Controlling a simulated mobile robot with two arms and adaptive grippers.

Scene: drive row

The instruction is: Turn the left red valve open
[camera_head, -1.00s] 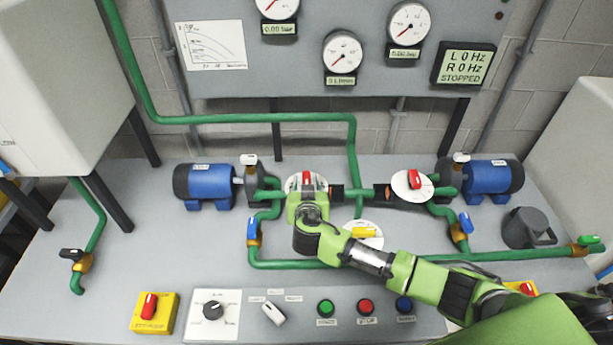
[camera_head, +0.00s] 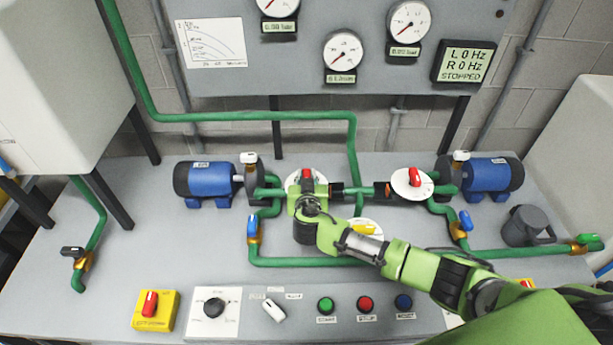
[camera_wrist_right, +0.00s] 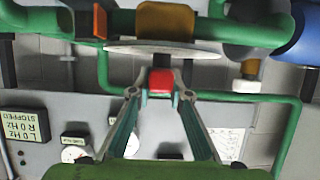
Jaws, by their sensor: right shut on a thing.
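The left red valve has a red handle (camera_head: 307,174) on a white round plate (camera_head: 318,181), on the green pipework at the middle of the bench. My right gripper (camera_head: 307,187) is at this handle, partly covering it and the plate. In the right wrist view the two fingers (camera_wrist_right: 161,88) are closed on the red handle (camera_wrist_right: 161,82), just in front of the white plate (camera_wrist_right: 165,48). A second red valve (camera_head: 414,177) on a white plate stands further right, apart from my gripper. My left gripper is not in view.
Blue pumps stand at left (camera_head: 209,181) and right (camera_head: 489,176). My right forearm passes over the lower pipe and partly hides a yellow valve (camera_head: 364,226). A front panel carries a black knob (camera_head: 214,308) and coloured buttons. The display (camera_head: 465,62) reads 0 Hz, stopped.

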